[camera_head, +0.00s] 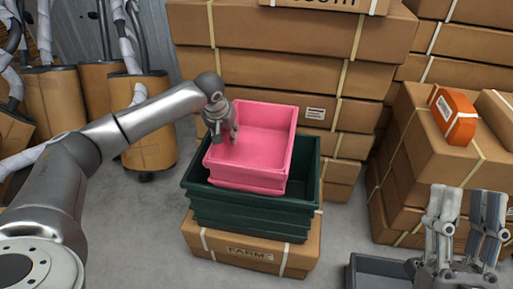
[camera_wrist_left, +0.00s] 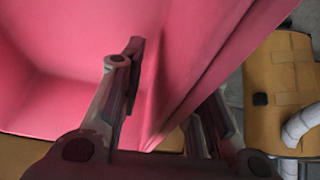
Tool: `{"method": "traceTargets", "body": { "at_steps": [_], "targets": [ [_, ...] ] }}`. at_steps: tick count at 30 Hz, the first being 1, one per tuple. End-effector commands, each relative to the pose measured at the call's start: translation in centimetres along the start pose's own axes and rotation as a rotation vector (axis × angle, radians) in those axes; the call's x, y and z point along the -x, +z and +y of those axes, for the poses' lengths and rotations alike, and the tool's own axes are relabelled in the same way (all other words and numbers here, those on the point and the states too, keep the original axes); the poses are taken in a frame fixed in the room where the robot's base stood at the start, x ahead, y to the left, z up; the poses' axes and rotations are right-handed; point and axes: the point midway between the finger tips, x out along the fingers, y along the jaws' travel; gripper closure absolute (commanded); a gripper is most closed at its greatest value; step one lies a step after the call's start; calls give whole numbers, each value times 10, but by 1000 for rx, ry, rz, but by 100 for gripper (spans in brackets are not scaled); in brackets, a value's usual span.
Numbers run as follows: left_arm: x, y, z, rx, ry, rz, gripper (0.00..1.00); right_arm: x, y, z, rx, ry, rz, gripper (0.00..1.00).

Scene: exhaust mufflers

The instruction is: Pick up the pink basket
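The pink basket (camera_head: 262,130) sits at the opening of a dark green crate (camera_head: 250,218) in the head view. I cannot tell whether it touches the crate's bottom. My left gripper (camera_head: 228,132) is at the basket's left wall. In the left wrist view, the gripper (camera_wrist_left: 172,90) has one finger inside the basket and the other outside, with the pink wall (camera_wrist_left: 205,62) between them. The fingers stand apart, with a gap showing beside the inner finger. My right gripper (camera_head: 465,212) is open and empty at the lower right, away from the basket.
The green crates stand on a cardboard box (camera_head: 250,252). Stacked boxes (camera_head: 285,40) rise close behind, and more stand right under an orange case (camera_head: 453,115). Brown canisters with pipes (camera_head: 143,110) stand left. A grey crate (camera_head: 377,272) is below; grey floor (camera_head: 345,225) is clear between.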

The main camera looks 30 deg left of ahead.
Motion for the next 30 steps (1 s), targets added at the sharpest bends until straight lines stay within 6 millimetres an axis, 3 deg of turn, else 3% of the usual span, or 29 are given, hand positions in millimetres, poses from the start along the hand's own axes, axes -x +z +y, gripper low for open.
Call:
{"method": "traceTargets", "body": {
  "at_steps": [6,13,30],
  "targets": [
    [0,0,0,0,0,0,71,0,0,0,0,0,1,60],
    [0,0,0,0,0,0,100,0,0,0,0,0,0,60],
    [2,-1,-1,-1,-3,0,100,-1,2,0,1,1,-13,60]
  ]
}}
